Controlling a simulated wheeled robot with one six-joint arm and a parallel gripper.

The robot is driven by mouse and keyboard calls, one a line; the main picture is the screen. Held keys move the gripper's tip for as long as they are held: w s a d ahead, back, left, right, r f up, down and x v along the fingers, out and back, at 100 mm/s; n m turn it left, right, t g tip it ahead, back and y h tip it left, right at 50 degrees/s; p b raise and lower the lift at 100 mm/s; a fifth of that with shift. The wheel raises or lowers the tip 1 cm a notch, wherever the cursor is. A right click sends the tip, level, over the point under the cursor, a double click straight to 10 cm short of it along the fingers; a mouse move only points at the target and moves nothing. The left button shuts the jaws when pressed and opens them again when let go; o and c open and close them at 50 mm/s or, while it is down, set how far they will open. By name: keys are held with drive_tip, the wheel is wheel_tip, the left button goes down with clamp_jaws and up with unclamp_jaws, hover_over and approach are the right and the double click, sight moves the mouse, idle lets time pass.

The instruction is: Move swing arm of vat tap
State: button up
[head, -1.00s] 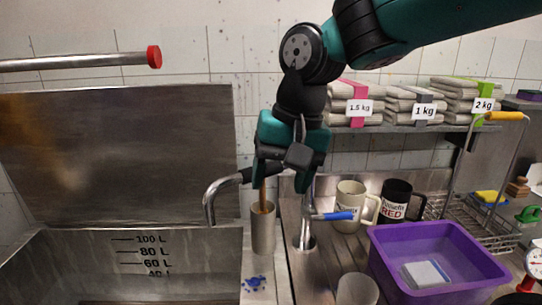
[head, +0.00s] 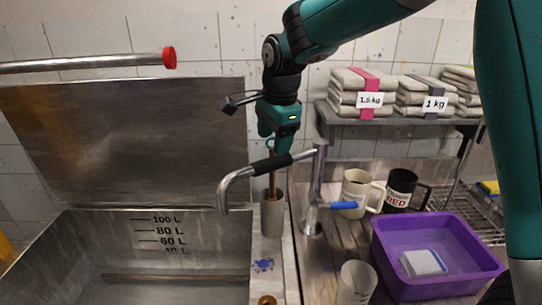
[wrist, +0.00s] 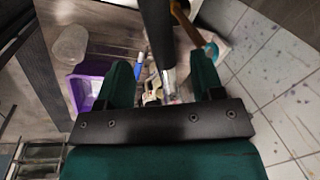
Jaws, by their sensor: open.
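The vat tap has an upright chrome post (head: 317,185) on the counter. Its swing arm reaches left from the post's top, with a black grip sleeve (head: 271,164) and a chrome spout (head: 223,192) bent down at the vat's right side. A blue lever (head: 344,206) sticks out right from the post. My gripper (head: 276,141) is open and points down at the black sleeve; its fingertips are partly hidden there. In the wrist view, the dark sleeve (wrist: 157,30) runs between my two spread fingers. I cannot tell whether they touch it.
A grey cup (head: 273,217) with a wooden handle stands below the sleeve. The steel vat (head: 120,255) is at left, with a red-capped bar (head: 120,62) above. A purple tub (head: 435,260), cream mug (head: 357,190), black mug (head: 400,185) and clear beaker (head: 357,283) are at right.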

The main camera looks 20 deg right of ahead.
sight(271, 160)
drive_tip(key=f, duration=0.3)
drive_tip(key=w+f+p, duration=0.1)
drive_tip(key=f, duration=0.3)
drive_tip(key=shift+w+a, duration=0.15)
clamp_jaws()
